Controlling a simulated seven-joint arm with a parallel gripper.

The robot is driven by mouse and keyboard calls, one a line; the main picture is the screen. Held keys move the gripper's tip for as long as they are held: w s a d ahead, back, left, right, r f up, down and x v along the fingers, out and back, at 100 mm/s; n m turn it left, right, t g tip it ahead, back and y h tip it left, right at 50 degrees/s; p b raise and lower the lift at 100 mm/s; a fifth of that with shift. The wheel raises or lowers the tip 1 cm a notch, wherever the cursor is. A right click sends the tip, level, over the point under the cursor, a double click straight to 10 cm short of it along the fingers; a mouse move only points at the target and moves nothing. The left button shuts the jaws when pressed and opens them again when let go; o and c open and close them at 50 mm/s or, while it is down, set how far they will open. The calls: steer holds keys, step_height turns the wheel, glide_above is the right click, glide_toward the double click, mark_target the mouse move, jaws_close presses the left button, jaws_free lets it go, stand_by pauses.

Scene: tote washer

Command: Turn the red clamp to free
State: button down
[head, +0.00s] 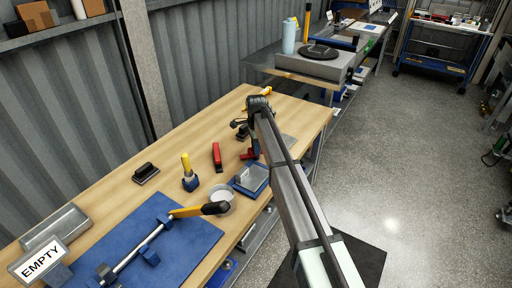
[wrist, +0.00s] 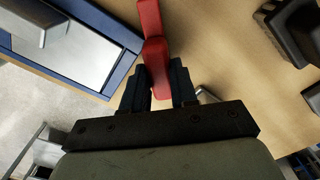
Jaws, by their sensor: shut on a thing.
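The red clamp (wrist: 151,22) runs up from between the two dark fingers of my gripper (wrist: 159,82) in the wrist view. My gripper is shut on its red handle. My arm hides the fingers there. I cannot tell the clamp's exact turn angle.
A blue-edged tray (head: 238,187) lies close to the clamp. Another red object (head: 217,157), a yellow-handled tool (head: 186,163) and a white bowl (head: 222,192) stand to the left. A blue mat (head: 192,246) is at the front.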

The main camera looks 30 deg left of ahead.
steer(key=m, duration=0.4)
steer(key=shift+m, duration=2.5)
steer(key=c, duration=0.9)
jaws_free()
step_height(320, 180, up, 14)
steer(key=shift+f, duration=0.1)
